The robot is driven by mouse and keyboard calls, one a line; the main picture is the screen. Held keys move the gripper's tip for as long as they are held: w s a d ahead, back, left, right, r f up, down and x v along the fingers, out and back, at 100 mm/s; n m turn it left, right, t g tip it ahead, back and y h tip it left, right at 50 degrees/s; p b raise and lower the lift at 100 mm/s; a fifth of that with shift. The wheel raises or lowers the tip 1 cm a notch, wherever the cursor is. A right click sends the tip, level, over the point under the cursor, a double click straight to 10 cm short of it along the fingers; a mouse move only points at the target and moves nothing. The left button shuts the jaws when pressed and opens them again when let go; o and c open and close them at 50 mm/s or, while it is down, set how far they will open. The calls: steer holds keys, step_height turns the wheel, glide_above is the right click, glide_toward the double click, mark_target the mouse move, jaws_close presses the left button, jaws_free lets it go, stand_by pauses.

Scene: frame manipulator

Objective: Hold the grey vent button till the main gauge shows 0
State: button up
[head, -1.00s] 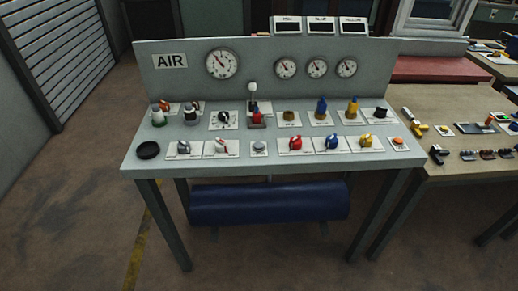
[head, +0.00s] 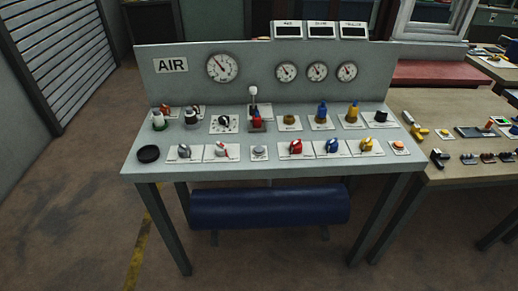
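The grey vent button (head: 259,152) is a small round button on a pale square plate, in the front row of the AIR panel between a white-and-red knob and a red knob. The main gauge (head: 222,67) is the largest dial, on the upright back panel beside the AIR sign. Its dark needle points to the upper left; the numbers are too small to read. My gripper is not in view, and nothing covers the button. I cannot tell whether the button is pressed.
Red (head: 295,147), blue (head: 332,146) and yellow (head: 366,145) knobs stand right of the button. A white-topped lever (head: 253,92) rises behind it. A black round cap (head: 148,153) lies at the bench's left. A wooden bench (head: 465,185) with tools adjoins on the right.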

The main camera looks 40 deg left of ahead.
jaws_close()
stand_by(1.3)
